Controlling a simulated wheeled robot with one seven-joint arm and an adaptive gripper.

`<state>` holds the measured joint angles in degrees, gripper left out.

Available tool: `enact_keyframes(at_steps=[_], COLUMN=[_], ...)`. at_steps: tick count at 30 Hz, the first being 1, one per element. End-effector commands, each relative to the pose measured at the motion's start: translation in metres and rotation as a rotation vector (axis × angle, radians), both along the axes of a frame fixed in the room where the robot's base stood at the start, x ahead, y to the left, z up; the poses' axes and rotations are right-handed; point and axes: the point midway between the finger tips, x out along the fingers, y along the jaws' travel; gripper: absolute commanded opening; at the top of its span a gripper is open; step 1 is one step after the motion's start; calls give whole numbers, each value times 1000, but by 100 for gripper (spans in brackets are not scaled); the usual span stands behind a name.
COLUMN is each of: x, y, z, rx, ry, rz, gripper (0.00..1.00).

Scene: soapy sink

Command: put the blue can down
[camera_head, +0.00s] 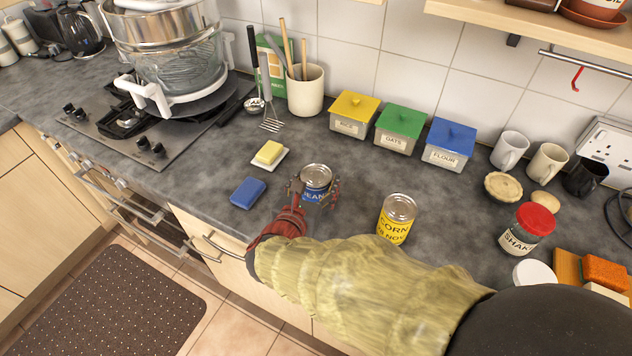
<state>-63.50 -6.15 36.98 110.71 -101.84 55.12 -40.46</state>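The blue can (317,182), labelled "BEANS" with a silver lid, stands upright between the fingers of my gripper (315,189). One finger is on each side of the can, and they look closed against it. The can is at or just above the grey counter (350,235); I cannot tell whether its base touches. My red wrist is in front and to the lower left of the can.
A yellow corn can (396,219) stands to the right. A blue sponge (248,192) and butter on a white dish (268,155) are to the left. Yellow-, green- and blue-lidded boxes (402,127) stand behind. A shaker (526,230) is farther right. Counter between the cans is clear.

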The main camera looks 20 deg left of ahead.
Motion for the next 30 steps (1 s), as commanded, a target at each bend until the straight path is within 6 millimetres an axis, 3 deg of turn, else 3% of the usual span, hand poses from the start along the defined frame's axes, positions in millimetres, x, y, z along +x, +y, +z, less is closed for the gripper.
enact_keyframes(at_steps=[6,17,30], x=[0,0,-77], y=[0,0,-5], z=[0,6,35], rx=[0,1,2], ry=[0,0,0], rz=[0,0,5], gripper=[71,71,71])
